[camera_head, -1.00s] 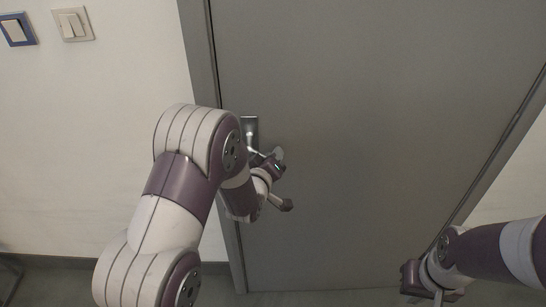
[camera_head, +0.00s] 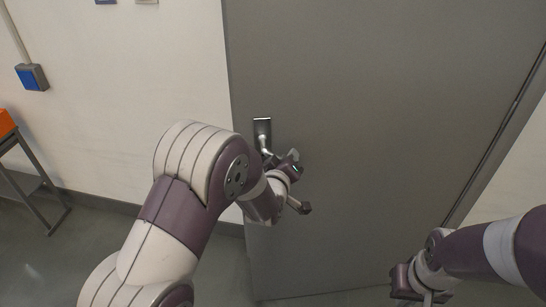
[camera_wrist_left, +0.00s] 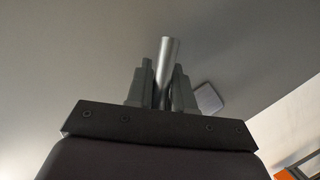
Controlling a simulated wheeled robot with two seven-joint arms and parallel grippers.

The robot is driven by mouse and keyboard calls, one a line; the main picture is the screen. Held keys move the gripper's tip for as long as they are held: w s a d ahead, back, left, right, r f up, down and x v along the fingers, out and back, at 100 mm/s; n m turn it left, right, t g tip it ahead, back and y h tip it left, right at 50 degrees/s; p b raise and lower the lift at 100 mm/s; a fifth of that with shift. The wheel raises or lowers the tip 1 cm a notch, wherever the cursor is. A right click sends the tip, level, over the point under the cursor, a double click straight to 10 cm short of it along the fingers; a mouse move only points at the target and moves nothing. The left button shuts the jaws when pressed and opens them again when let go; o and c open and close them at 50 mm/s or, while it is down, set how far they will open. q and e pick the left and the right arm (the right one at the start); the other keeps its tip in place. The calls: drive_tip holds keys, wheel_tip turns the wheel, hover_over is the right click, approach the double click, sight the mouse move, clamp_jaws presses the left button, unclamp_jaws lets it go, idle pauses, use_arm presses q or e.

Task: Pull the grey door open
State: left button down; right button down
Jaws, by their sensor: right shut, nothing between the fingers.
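The grey door (camera_head: 380,90) fills the middle and right of the head view. Its left edge stands out in front of the white wall and hides the left frame, so it is ajar toward me. The metal handle with its dark plate (camera_head: 263,127) is near that edge. My left gripper (camera_head: 288,163) is at the handle, partly hidden by its own wrist. In the left wrist view its two fingers (camera_wrist_left: 164,88) are closed around the silver handle bar (camera_wrist_left: 169,55). My right gripper (camera_head: 403,282) is shut and empty, low at the right, in front of the door.
A blue wall box (camera_head: 32,77) with a conduit is on the white wall (camera_head: 110,70) at the left. An orange item (camera_head: 5,123) sits on a dark-legged stand (camera_head: 38,200) at the far left. Grey floor (camera_head: 60,265) at the lower left is clear.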

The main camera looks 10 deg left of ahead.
use_arm(q)
drive_tip(key=s+d, duration=0.3)
drive_tip(key=s, duration=0.4)
drive_tip(key=shift+s+d+r, duration=0.15)
drive_tip(key=shift+d+r, duration=0.15)
drive_tip(key=shift+d, duration=0.1)
drive_tip(key=c, duration=1.1)
unclamp_jaws()
drive_tip(key=shift+s+a, duration=0.1)
drive_tip(key=shift+s, duration=0.1)
drive_tip(key=shift+f, duration=0.1)
drive_tip(key=v, duration=1.2)
drive_tip(key=shift+s, duration=0.35)
